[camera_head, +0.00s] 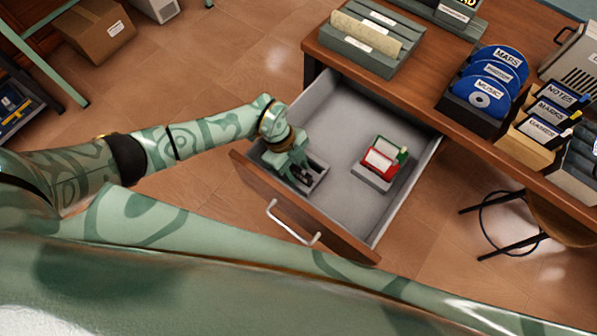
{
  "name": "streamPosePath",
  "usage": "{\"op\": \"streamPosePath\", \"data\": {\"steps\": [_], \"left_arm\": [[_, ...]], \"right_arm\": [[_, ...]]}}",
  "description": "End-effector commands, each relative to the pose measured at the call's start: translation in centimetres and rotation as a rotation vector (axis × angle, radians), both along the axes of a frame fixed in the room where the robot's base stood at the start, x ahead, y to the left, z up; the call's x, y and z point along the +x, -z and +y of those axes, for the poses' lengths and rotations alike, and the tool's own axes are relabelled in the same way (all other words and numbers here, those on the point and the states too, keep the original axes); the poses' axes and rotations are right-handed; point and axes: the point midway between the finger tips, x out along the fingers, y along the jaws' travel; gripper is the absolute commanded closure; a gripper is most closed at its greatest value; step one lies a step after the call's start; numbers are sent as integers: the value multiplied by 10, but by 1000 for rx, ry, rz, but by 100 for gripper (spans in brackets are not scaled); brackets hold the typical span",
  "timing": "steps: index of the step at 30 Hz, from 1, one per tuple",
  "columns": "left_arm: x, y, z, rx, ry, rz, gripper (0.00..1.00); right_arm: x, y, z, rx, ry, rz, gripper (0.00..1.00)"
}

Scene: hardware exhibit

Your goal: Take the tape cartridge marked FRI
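An open desk drawer (331,178) holds two small grey holders. The left holder (318,184) contains dark pieces, partly hidden by my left gripper. The right holder (372,180) carries a red cartridge (379,161) and a green one (402,155) behind it, with pale labels. I cannot read FRI on anything in the drawer. My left gripper (297,176) points down into the drawer at the left holder, its fingers over or among the dark pieces. Whether it grips one is hidden. My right gripper is out of view.
On the wooden desk (432,58) stand a grey card box (352,49), blue discs in a black rack (472,108) and a labelled file box (527,143). The drawer front (290,204) has a metal handle. A stool (510,218) stands at the lower right.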

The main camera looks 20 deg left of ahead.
Motion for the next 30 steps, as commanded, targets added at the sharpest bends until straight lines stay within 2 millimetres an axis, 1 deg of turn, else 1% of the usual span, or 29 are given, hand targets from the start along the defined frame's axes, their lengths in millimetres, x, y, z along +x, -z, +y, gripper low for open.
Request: {"op": "streamPosePath", "data": {"steps": [3,5,6,7,8,16,19,20,27,30], "left_arm": [[-2,0,1,2,1,3,60],[-2,0,1,2,1,3,77],[-2,0,1,2,1,3,88],[-2,0,1,2,1,3,96],[-1,0,1,2,1,3,100],[-1,-1,1,2,0,3,100],[-1,-10,1,2,0,0,100],[0,-14,1,2,0,0,100],[0,-69,1,2,1,-3,100],[0,-87,1,1,-2,-2,100]], "right_arm": [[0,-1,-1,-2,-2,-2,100],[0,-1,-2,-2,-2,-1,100],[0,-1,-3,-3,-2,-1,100],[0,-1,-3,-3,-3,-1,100],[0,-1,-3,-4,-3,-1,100],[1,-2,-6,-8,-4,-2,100],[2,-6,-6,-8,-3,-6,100],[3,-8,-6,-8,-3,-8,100],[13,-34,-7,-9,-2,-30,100],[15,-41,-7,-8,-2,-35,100]]}}
